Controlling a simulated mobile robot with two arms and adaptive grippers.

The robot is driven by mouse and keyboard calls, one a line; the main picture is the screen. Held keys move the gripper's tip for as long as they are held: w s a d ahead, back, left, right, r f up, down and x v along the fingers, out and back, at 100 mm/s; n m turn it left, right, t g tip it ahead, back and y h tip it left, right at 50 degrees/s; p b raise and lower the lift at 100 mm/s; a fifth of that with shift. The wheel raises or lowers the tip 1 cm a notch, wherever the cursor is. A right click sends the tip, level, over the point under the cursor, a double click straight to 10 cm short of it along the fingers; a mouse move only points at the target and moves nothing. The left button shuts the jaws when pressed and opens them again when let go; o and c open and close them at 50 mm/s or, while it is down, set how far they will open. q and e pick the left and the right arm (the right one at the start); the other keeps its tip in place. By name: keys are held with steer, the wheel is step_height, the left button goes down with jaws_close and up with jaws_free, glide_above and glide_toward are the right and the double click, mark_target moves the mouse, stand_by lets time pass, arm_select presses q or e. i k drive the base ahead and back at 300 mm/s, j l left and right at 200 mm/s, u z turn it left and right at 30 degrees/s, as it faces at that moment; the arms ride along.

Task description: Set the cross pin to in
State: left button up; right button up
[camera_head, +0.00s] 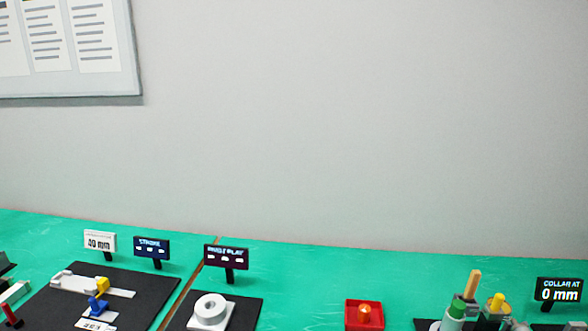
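I cannot tell for sure which part is the cross pin. At the bottom right a device is cut off by the lower edge, with a green and grey post (455,312), a tan upright rod (472,284) and a yellow knob (497,301). The sign (559,291) beside it reads "COLLAR AT 0 mm". At the left, a black board (139,289) bears a light grey slide (85,284), a yellow block (103,284) and a blue piece (97,305). Neither of my grippers can be made out in this view.
A white ring-shaped part (211,310) sits on another black board (246,308). A red tray (350,315) holds an orange, round-topped piece (364,313). Small signs (151,247) stand behind the boards. The green table (310,275) is clear near the grey wall.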

mark_target(494, 311)
steer(key=z, duration=1.4)
steer(key=k+l+z, duration=0.2)
steer(key=l, duration=0.15)
steer(key=i, duration=0.1)
